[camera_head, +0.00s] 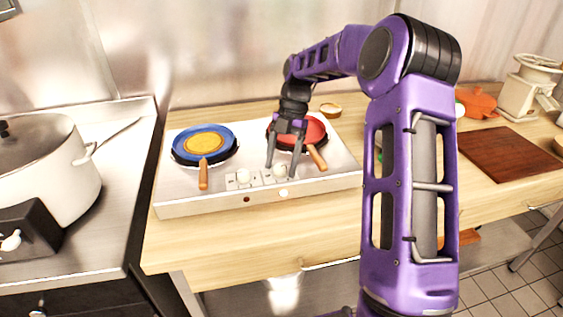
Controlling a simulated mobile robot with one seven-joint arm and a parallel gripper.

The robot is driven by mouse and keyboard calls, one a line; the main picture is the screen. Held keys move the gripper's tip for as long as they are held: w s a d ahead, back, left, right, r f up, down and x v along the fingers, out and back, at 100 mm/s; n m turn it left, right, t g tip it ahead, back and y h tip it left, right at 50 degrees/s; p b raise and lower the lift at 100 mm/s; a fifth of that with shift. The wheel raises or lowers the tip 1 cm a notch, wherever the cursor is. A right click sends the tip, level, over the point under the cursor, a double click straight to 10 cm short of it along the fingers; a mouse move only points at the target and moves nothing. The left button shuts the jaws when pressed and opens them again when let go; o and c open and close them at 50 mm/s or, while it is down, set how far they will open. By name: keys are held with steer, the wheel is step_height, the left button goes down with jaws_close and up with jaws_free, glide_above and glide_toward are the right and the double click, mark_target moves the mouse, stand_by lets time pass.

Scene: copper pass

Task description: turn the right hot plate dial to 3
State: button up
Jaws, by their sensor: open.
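The white hot plate unit (178,199) stands on the wooden counter with two burners. Its left dial (243,176) and right dial (281,171) are white knobs near the front edge. My gripper (281,172) points down over the right dial, its two dark fingers apart, one at each side of the dial as seen here. I cannot tell whether the fingers touch it. The dial's markings and setting are too small to read.
A blue pan (222,156) with yellow contents sits on the left burner, a red pan (316,133) on the right burner behind my gripper. Their handles point forward. A white pot (60,180) stands at left. A brown board (512,153) lies at right.

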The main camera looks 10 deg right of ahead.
steer(key=p+v, duration=0.1)
steer(key=v, duration=1.6)
steer(key=shift+r+p, duration=0.15)
steer(key=shift+p, duration=0.15)
steer(key=shift+d, duration=0.1)
